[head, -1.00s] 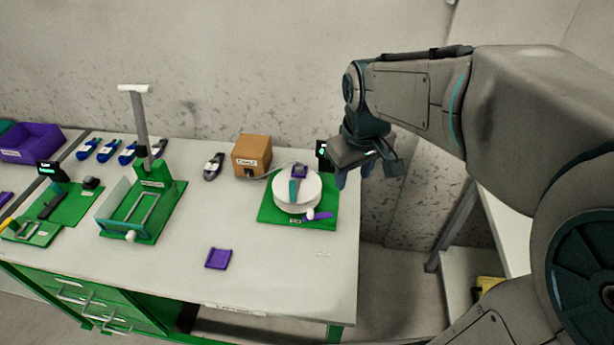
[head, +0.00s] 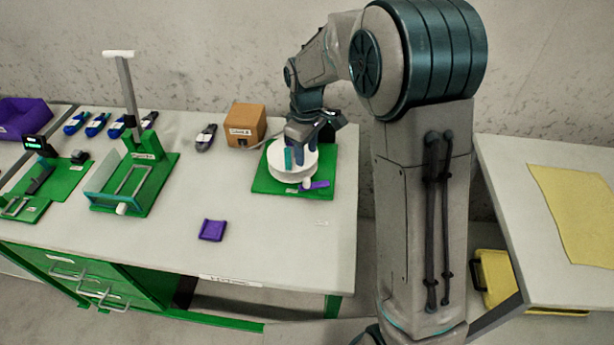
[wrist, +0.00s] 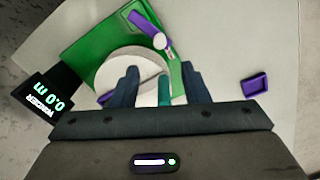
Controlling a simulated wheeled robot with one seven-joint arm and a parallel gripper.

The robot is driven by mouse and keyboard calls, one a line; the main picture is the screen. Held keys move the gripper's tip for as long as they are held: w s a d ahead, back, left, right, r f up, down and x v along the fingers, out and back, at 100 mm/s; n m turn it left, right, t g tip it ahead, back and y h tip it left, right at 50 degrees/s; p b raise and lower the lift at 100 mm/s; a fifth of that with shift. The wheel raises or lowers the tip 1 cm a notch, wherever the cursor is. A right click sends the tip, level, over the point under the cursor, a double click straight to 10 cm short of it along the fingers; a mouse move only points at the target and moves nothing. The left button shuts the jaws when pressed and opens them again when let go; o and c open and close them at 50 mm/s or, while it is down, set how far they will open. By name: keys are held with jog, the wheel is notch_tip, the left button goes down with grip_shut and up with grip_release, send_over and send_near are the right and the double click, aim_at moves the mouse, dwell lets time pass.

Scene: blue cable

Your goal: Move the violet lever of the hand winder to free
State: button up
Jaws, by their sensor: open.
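The hand winder has a green base (head: 262,184) and a white drum (head: 292,172) at the right end of the bench. Its violet lever (head: 320,185) lies at the front right of the base, beside a white knob (head: 307,183). In the wrist view the violet lever (wrist: 145,22) is beyond the drum (wrist: 108,72). My gripper (head: 306,146) is open over the drum and points down. In the wrist view a teal part (wrist: 164,88) of the winder shows between my fingertips (wrist: 160,92); I cannot tell whether they touch it. My fingers hide part of the drum.
The winder display (wrist: 48,102) reads 0.0 m. A cardboard box (head: 245,124) stands behind left of the winder. A violet tray (head: 212,230) lies in front of it. A green fixture with a tall post (head: 128,90) stands left.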

aim_at(307, 179)
notch_tip(307, 179, down, 10)
jog(key=shift+f+p, duration=0.2)
jog(key=shift+p, duration=0.2)
grip_shut()
